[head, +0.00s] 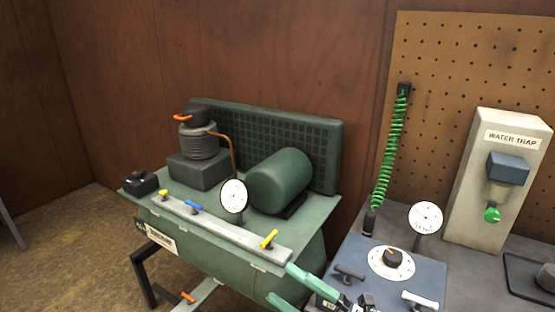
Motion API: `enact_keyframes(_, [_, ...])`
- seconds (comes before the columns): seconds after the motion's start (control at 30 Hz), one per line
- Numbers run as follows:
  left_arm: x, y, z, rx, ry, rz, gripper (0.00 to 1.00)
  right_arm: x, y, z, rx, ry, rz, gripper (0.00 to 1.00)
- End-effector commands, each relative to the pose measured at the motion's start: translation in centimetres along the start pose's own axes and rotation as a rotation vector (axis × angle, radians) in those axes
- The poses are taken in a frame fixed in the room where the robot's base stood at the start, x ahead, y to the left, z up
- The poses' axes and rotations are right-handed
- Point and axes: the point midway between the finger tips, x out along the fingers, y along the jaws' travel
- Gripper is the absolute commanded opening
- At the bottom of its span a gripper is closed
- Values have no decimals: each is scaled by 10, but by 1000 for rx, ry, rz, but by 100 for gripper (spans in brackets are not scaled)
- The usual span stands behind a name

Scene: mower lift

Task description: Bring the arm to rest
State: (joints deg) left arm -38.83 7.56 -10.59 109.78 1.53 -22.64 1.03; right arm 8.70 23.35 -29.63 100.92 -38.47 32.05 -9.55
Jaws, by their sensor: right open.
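My right gripper (280,283) comes in at the bottom edge, right of centre. Its two green fingers are apart and nothing shows between them. It is in front of the lower right corner of a green compressor-like machine (190,262) and left of a blue-grey control box (425,272). Whether a finger touches either one is hard to tell. Most of my right arm is out of the picture. My left gripper is not in view.
The machine carries a gauge (234,196), a motor (280,180) and a rail (225,229) with coloured levers. A green coiled hose (388,150) hangs by a pegboard (440,60). A water trap (505,170) stands right. Open floor (60,245) lies left.

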Motion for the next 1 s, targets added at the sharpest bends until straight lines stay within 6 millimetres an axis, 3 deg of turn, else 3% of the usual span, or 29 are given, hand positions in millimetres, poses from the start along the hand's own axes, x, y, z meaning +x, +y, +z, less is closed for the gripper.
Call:
enact_keyframes(0.13, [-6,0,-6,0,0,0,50,-49,-35,35,380,-386,66,91])
enact_keyframes(0.27, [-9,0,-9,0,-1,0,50,-116,-87,48,707,-729,88,91])
enact_keyframes(0.4, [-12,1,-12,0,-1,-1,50,-196,-149,30,1028,-1069,86,91])
enact_keyframes(0.53, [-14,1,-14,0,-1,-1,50,-250,-188,-2,1236,-1292,72,91])
enact_keyframes(0.7, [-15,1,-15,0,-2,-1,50,-285,-212,-32,1374,-1438,60,91])
enact_keyframes(1.0, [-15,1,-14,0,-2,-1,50,-291,-216,-38,1397,-1463,55,91])
